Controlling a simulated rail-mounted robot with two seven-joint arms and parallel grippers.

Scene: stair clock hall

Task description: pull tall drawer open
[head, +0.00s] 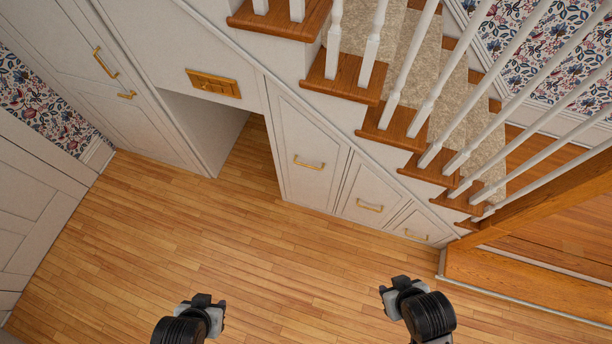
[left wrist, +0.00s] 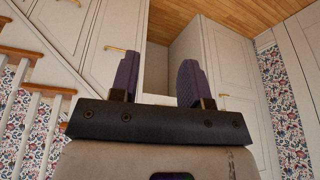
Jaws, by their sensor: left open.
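The tall drawer (head: 308,136) is the tallest of the white fronts under the stairs in the head view. Its brass handle (head: 309,163) is a short horizontal bar. The front looks flush with the drawer beside it, so it appears shut. My left gripper (head: 208,302) hangs over the floor at the bottom, well apart from the drawer. In the left wrist view its two purple fingers (left wrist: 158,82) are spread with nothing between them. The drawer front (left wrist: 98,45) shows there beyond the left finger. My right gripper (head: 393,290) is also over the floor; its fingertips are unclear.
Two shorter drawers (head: 368,200) (head: 420,228) stand right of the tall one. An open recess (head: 245,150) lies to its left, under a brass plate (head: 213,84). A tall cupboard (head: 85,75) stands further left. The wooden floor (head: 190,225) in front is clear.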

